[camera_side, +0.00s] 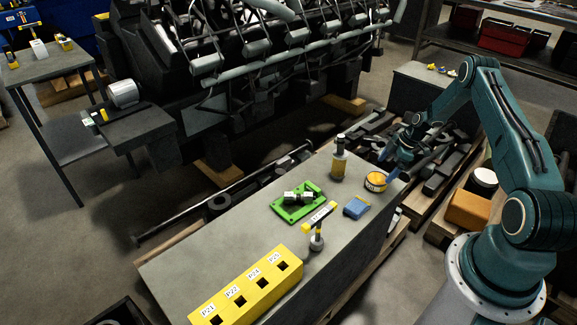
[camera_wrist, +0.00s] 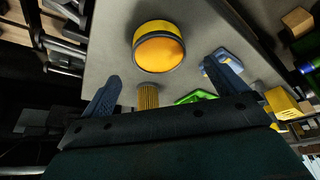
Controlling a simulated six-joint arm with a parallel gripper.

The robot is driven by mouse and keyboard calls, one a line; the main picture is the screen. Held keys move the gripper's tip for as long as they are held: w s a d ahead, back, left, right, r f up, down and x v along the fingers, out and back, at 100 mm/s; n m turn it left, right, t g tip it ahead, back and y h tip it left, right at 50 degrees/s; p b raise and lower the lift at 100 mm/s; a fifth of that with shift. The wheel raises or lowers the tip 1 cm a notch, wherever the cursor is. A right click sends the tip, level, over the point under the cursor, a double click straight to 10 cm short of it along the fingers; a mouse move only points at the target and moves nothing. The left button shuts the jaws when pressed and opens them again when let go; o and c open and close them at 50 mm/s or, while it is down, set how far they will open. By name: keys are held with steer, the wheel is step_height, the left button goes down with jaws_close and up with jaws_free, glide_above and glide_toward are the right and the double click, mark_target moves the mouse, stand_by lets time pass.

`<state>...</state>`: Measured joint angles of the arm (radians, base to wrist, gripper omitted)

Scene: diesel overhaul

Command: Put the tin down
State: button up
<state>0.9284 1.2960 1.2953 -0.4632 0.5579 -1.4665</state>
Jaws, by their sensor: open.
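The tin (camera_side: 375,181) is a short round can, yellow-orange with a dark band. It stands on the grey bench top (camera_side: 240,228) near its far right corner. In the wrist view the tin (camera_wrist: 158,47) shows beyond the fingertips, with nothing gripping it. My gripper (camera_side: 392,162) is open, beside the tin at the bench's right end. In the wrist view its two blue fingers (camera_wrist: 163,88) are spread wide and the space between them holds no tin. I cannot tell how far the fingertips are from the tin.
A green tray (camera_side: 298,203) with metal parts, a labelled upright tool (camera_side: 317,236) and a yellow socketed block (camera_side: 247,289) also occupy the bench. The engine (camera_side: 240,60) stands behind.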

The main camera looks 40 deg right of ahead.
mark_target(377, 178)
steer(key=shift+x, duration=0.85)
steer(key=shift+f, duration=0.15)
steer(key=shift+x, duration=2.5)
steer(key=shift+d, duration=0.1)
steer(key=c, duration=1.4)
step_height(377, 178, up, 20)
steer(key=shift+r, duration=0.1)
